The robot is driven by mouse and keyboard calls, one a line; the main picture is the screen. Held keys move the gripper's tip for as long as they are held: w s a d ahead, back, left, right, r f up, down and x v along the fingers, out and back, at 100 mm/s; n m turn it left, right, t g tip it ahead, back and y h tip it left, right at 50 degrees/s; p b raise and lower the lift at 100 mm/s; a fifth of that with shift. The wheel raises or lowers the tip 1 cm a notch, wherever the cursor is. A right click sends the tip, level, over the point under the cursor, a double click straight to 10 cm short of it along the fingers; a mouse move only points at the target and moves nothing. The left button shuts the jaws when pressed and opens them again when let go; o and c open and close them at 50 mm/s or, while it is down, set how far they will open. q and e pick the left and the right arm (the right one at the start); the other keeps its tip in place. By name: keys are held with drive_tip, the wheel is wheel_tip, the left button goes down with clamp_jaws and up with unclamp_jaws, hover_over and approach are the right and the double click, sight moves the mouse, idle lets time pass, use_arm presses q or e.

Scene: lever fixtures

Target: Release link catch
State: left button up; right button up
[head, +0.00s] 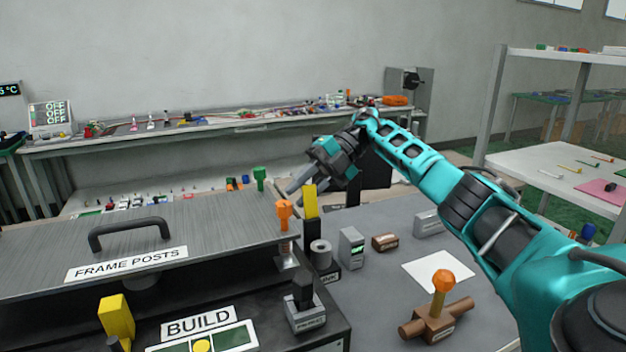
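No part in the head view carries a label that I can read as link catch. My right gripper (302,183) reaches in from the right, with its grey fingers pointing down and left above the panel's right edge. The fingers look apart, with nothing visible between them. An upright yellow lever (311,203) stands just below the fingers; I cannot tell whether they touch it. An orange-topped post (284,211) stands beside it on the left, and a green-topped post (260,176) farther back. My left gripper is not in view.
A grey cover marked FRAME POSTS (205,222) has a black handle (130,230). In front are a yellow lever (117,316), a BUILD panel (198,322) and a black-knobbed fixture (304,303). An orange-knobbed wooden lever (440,290) and small boxes occupy the grey table (375,310).

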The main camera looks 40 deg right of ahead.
drive_tip(key=v, duration=0.6)
drive_tip(key=shift+s+r, duration=0.1)
idle(0.6)
